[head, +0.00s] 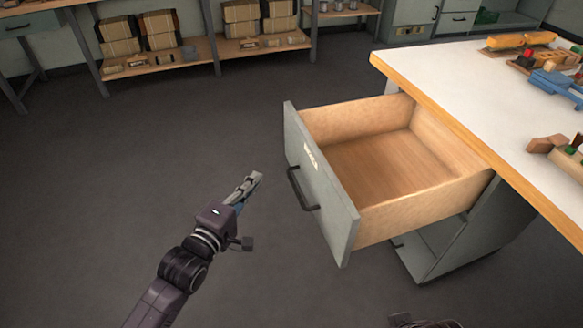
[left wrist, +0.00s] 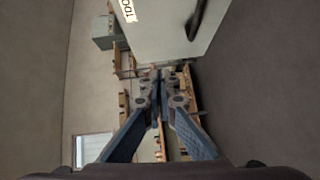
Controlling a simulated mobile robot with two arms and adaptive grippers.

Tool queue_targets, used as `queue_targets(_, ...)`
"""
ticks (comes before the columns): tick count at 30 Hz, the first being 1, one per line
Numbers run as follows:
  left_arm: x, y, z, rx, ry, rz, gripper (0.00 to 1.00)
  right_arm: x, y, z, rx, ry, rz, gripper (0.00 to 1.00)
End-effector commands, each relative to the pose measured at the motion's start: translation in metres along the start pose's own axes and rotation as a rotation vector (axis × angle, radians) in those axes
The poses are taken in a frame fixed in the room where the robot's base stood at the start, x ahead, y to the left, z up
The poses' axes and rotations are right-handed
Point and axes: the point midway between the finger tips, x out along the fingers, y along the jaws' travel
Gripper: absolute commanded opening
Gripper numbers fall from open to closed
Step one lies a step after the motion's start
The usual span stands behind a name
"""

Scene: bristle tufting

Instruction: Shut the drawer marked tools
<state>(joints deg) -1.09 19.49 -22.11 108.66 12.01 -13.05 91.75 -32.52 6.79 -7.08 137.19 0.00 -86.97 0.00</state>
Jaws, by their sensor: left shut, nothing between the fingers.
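The tools drawer (head: 354,215) is pulled far out from under the workbench and is empty inside. Its grey front carries a white label (head: 311,157) and a dark bar handle (head: 302,188). In the left wrist view the drawer front (left wrist: 165,30) is at the top, with part of the label (left wrist: 128,10) reading "TOOL" and the handle (left wrist: 195,20). My left gripper (head: 254,179) is shut and empty, left of the drawer front and apart from it. Its closed fingers show in the left wrist view (left wrist: 160,78). My right gripper's fingers are not visible.
The workbench (head: 420,72) has a white top with wooden edge, holding toy-like parts and a blue tool (head: 557,86). An open grey compartment (head: 425,255) lies beneath the drawer. Shelves with cartons (head: 160,30) stand at the back. The floor (head: 120,150) left of the drawer is clear.

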Motion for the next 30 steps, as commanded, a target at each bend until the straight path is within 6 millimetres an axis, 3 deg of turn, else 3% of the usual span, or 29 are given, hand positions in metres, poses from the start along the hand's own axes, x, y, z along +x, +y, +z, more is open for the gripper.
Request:
queue_targets(8, 0.007, 0.024, 0.010, -0.071, -0.028, 0.066, 0.00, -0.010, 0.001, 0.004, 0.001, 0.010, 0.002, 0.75)
queue_targets(20, 0.080, 0.027, 0.012, -0.068, -0.027, 0.065, 0.00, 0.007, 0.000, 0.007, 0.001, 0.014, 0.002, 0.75)
queue_targets(23, 0.100, 0.028, 0.012, -0.067, -0.026, 0.064, 0.00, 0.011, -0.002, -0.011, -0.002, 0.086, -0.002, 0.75)
queue_targets(30, 0.117, 0.030, 0.032, -0.070, -0.027, 0.062, 0.00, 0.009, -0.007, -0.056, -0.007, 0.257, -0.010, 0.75)
